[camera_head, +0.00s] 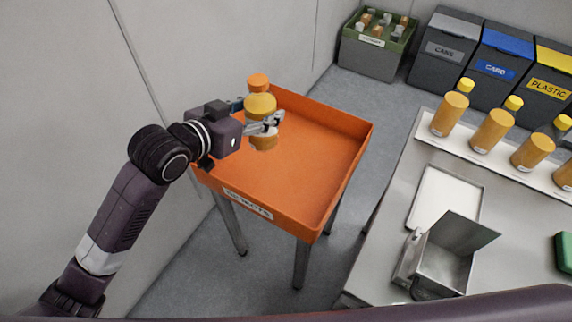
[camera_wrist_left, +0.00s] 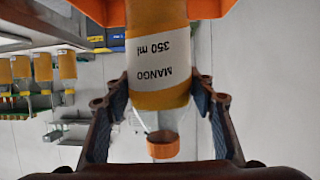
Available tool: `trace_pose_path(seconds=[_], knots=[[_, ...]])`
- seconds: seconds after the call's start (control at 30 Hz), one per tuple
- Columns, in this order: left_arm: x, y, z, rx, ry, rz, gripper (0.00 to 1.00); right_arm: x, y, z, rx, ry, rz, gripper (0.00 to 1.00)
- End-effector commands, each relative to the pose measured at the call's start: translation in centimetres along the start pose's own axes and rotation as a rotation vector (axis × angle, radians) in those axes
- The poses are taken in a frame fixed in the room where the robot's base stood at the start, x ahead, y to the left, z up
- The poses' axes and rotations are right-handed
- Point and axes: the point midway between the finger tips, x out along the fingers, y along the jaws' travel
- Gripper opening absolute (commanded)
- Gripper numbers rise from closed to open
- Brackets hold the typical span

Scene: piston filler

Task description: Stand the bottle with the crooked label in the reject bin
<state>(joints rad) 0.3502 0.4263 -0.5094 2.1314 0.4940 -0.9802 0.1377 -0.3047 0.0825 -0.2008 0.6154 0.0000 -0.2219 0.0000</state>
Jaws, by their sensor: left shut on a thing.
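My left gripper (camera_head: 268,124) is shut on a bottle (camera_head: 263,107) with amber contents, a clear neck and an orange cap. The bottle is about upright over the inside of the orange reject bin (camera_head: 345,180), towards its back left corner. In the left wrist view the held bottle (camera_wrist_left: 158,98) appears upside down between both fingers. Its white label, reading MANGO 350 ml, sits at a slant. The bottle's base lies outside the wrist view, so I cannot tell whether it touches the bin floor. My right gripper is not in view.
The bin stands on metal legs and its floor is otherwise empty. Several yellow-capped bottles (camera_head: 491,131) stand in a row on the right bench. An open metal box (camera_head: 447,262) is there too. A green crate (camera_head: 372,58) and sorting bins (camera_head: 445,50) stand behind.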

Motion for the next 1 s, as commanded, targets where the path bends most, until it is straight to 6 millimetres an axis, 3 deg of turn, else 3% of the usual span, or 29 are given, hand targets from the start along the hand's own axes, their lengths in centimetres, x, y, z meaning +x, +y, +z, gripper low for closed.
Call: trace_pose_path(seconds=[0.2, 0.43, 0.57, 1.0], knots=[[1.7, 0.5, -2.6, -0.015, 0.008, -0.043, 0.05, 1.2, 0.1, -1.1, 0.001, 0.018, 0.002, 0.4], [2.4, 0.8, -3.0, -0.027, 0.003, -0.059, 0.05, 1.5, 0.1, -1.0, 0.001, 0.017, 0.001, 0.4], [3.2, 0.8, -0.8, -0.029, -0.002, -0.06, 0.05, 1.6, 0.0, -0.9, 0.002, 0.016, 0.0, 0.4], [7.3, 0.8, 8.9, -0.028, 0.0, -0.059, 0.05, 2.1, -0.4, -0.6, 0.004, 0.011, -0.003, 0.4]])
